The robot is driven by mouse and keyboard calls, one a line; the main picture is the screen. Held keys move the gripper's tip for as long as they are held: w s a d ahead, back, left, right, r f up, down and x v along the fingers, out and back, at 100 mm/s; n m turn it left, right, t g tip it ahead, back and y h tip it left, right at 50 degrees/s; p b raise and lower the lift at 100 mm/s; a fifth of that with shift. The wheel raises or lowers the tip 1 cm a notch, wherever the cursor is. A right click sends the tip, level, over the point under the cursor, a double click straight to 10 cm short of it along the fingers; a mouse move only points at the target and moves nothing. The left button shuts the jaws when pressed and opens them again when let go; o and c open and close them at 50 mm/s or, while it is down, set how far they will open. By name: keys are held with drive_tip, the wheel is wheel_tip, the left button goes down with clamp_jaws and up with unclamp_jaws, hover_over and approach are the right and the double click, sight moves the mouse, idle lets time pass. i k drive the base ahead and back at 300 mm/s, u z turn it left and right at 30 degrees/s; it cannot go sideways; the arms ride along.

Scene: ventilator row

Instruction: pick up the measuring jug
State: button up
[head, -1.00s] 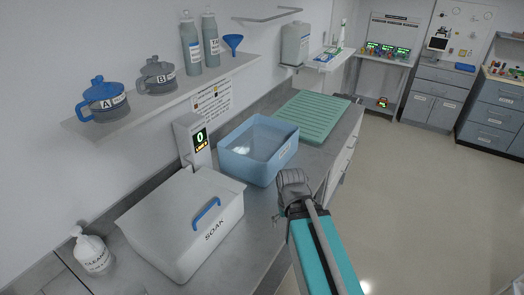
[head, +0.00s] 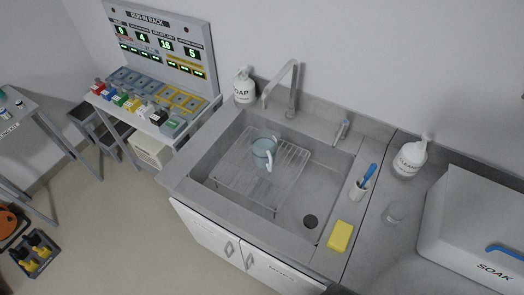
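A pale blue, see-through jug with a handle (head: 264,153), which looks like the measuring jug, stands on a wire rack (head: 232,181) inside the grey sink (head: 305,185). Its handle faces the front right, and it appears upright. My gripper is not in view in the head picture, so its state and its distance from the jug do not show.
A tap (head: 293,90) rises behind the sink, with a soap bottle (head: 244,86) to its left.

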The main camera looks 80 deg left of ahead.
sight(264, 142)
drive_tip(key=k, duration=0.4)
drive_tip(key=u, duration=4.25)
drive_tip(key=k, duration=0.25)
drive_tip(key=z, duration=0.5)
